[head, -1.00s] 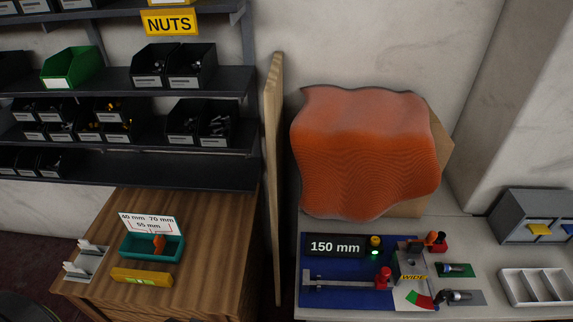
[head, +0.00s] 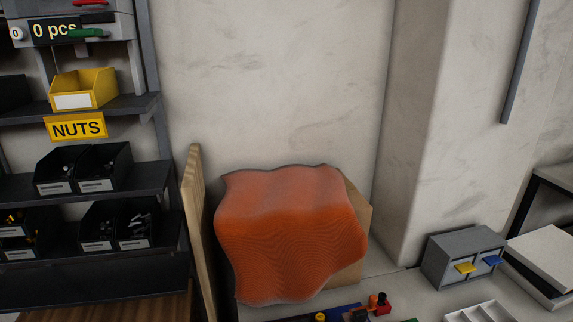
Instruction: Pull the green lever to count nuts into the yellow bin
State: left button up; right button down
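The green lever (head: 86,33) sits on the front of a grey counter unit at the top left of the head view. The unit's black display (head: 53,30) reads "0 pcs". The yellow bin (head: 84,90) stands on the shelf below the unit, with a blank white label on its front. I cannot see into the bin well enough to tell what it holds. A yellow "NUTS" sign (head: 76,127) hangs under that shelf. Neither of my grippers shows in the view.
Black bins (head: 84,168) with small parts fill the lower shelves (head: 94,188). A wooden board (head: 195,230) stands right of the rack. A grey drawer box (head: 464,256) stands at the lower right.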

aim_at(87, 32)
jog(key=u, duration=1.25)
